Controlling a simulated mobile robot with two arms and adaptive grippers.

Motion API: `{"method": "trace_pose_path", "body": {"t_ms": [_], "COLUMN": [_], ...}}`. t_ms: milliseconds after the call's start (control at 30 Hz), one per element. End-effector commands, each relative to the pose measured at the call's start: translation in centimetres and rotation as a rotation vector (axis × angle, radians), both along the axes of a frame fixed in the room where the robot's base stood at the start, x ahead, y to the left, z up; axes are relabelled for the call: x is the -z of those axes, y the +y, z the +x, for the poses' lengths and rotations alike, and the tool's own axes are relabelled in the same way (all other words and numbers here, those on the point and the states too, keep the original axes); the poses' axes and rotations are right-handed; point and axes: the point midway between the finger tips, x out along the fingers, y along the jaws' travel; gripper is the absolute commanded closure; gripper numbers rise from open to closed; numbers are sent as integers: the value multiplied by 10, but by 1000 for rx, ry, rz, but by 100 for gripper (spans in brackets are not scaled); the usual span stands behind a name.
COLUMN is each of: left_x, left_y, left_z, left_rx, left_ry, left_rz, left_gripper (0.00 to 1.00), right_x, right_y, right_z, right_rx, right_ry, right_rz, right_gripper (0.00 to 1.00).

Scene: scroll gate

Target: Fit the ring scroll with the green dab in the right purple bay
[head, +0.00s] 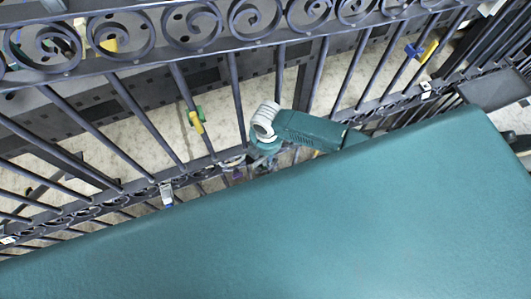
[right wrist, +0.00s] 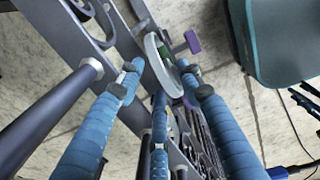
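A pale grey ring scroll (right wrist: 150,52) stands at the gate's rail in the right wrist view, seen at a slant, with dark green showing inside it. Purple marks, one above it (right wrist: 193,41) and one below it (right wrist: 190,103), lie near it. The blue-wrapped fingers of my right gripper (right wrist: 157,68) flank the ring closely; whether both sides touch it is unclear. In the head view my right gripper (head: 238,161) reaches down to the gate's lower rail, and the ring there is small and partly hidden. My left gripper is not in view.
The dark iron gate (head: 236,95) has fixed scrolls along its upper band and bars below. Green and yellow pieces (head: 197,122) sit on one bar, with blue and yellow ones (head: 428,50) farther right. Pale floor (head: 350,75) shows between the bars.

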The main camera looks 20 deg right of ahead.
Motion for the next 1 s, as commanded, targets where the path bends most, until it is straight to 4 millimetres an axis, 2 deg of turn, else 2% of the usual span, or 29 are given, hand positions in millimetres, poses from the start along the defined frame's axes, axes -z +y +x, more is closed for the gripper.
{"method": "trace_pose_path", "body": {"t_ms": [167, 600, 800, 1000], "left_x": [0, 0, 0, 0], "left_y": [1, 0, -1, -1], "left_z": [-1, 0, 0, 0], "left_rx": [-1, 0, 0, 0], "left_ry": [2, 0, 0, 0], "left_rz": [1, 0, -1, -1], "left_gripper": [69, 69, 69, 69], "right_x": [-14, -101, -118, -120], "right_y": [0, 0, 0, 0], "right_z": [0, -3, -5, -5], "right_rx": [0, 0, 1, 1], "right_ry": [-2, -4, -1, 0], "right_rz": [2, 0, 1, 0], "right_gripper": [63, 63, 63, 63]}}
